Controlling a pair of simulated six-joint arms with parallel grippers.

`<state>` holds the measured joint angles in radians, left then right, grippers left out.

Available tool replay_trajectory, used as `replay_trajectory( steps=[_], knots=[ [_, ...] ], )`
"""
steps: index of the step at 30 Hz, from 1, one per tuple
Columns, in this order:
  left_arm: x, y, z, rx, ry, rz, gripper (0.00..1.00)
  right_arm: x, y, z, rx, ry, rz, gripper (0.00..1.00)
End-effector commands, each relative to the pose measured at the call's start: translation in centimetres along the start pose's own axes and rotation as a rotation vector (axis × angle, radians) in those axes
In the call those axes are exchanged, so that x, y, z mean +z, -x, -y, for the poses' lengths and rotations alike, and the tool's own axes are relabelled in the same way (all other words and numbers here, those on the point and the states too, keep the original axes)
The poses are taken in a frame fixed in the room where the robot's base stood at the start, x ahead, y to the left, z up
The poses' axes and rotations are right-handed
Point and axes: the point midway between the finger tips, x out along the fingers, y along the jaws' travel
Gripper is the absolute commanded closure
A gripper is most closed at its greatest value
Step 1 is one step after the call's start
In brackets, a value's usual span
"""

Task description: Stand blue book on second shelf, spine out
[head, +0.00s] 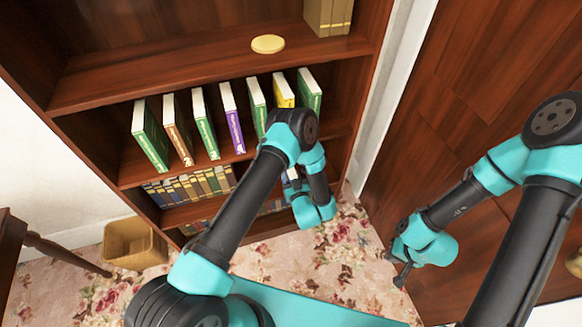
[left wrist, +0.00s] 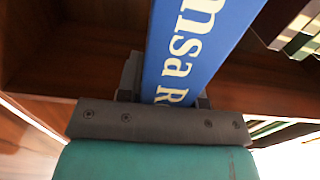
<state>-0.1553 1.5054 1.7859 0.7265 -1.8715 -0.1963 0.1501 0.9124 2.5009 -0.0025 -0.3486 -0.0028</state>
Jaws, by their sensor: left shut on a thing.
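In the left wrist view my left gripper (left wrist: 172,98) is shut on the blue book (left wrist: 205,40). Large white letters on the book's blue face point up the picture. In the head view my left arm reaches to the bookcase (head: 210,70), its wrist in front of the lower shelves. The left fingers are hidden there behind the wrist, and only a small blue and white patch shows beside it. My right gripper (head: 398,268) hangs low at the right, away from the bookcase; its jaw opening is too small to read.
Several upright books, green, brown, purple (head: 232,117) and yellow (head: 283,90), stand spaced along one shelf. Smaller books (head: 190,187) fill the shelf below. A yellow disc (head: 268,44) lies on the shelf above. A wastebasket (head: 133,245) stands on the floral carpet at left.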

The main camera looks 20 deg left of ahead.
Motion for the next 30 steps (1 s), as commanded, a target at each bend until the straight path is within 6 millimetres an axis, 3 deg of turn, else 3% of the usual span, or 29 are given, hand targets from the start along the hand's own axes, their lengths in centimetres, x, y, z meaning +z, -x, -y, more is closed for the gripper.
replay_trajectory(
  steps=[6, 12, 28, 30],
  knots=[
    [0.3, -4.3, -1.2, -0.004, 0.003, -0.004, 1.00, 0.0, 0.0, 0.0, 0.000, 0.000, 0.000, 1.00],
    [0.6, -6.9, -2.1, -0.001, 0.002, -0.003, 1.00, 0.0, 0.0, 0.0, 0.000, 0.000, 0.000, 1.00],
    [0.7, -8.3, -2.5, -0.001, 0.002, -0.003, 1.00, 0.0, 0.0, 0.0, 0.000, 0.000, 0.000, 1.00],
    [1.9, -8.1, -2.4, -0.001, 0.000, 0.000, 1.00, 0.0, 0.0, 0.0, 0.000, 0.000, 0.000, 1.00]
  ],
)
